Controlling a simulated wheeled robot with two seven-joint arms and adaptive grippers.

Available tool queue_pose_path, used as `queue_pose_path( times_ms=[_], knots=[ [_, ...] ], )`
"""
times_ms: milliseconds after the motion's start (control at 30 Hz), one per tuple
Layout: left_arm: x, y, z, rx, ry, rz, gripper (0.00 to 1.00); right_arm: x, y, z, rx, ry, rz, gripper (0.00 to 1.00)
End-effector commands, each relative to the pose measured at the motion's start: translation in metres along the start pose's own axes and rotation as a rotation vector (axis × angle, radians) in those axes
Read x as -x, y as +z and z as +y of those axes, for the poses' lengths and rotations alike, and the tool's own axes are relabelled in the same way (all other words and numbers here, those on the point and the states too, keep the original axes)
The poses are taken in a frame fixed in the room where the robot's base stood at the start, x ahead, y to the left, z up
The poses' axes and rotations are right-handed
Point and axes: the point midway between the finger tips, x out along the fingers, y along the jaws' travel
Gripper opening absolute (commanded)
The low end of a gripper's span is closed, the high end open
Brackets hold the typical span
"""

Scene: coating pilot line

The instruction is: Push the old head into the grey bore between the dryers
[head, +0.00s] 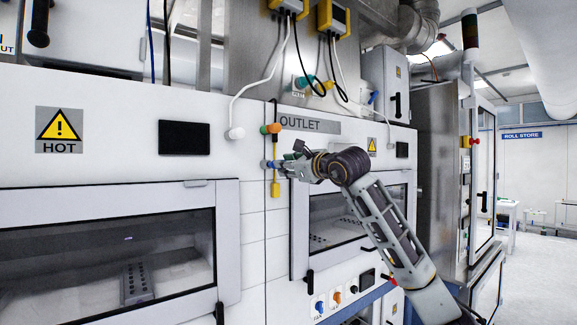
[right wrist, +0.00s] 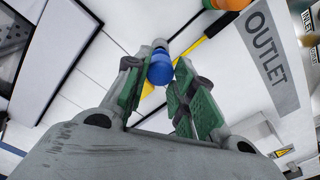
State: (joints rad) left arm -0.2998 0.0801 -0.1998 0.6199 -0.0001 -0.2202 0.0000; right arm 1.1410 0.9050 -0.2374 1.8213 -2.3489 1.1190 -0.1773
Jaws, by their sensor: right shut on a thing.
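My right gripper (head: 284,167) is at the wall strip between the two dryers, its fingers pointing at the wall. In the right wrist view its green-padded fingers (right wrist: 160,82) are closed around a head with a rounded blue end (right wrist: 160,70). A grey part (right wrist: 159,46) shows just beyond the blue end, toward the wall; I cannot tell whether it belongs to the head or to the bore. The blue also shows at the fingertips in the head view (head: 267,164). The bore's opening is hidden. My left gripper is not in view.
An orange-and-green fitting (head: 271,128) sits on the wall just above the gripper. A yellow hanging piece (head: 275,189) and a dark vertical cable are close by. A white cable plug (head: 235,133) is to the left. The OUTLET sign (head: 310,124) is above right.

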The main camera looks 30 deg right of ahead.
Motion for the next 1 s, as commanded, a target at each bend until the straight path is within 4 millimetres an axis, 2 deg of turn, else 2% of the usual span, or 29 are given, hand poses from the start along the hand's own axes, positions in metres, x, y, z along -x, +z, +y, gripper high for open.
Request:
queue_pose_path(
  times_ms=[1000],
  knots=[
    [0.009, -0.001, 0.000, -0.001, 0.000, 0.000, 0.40, -0.015, 0.001, 0.000, -0.001, 0.000, 0.000, 0.00]
  ],
)
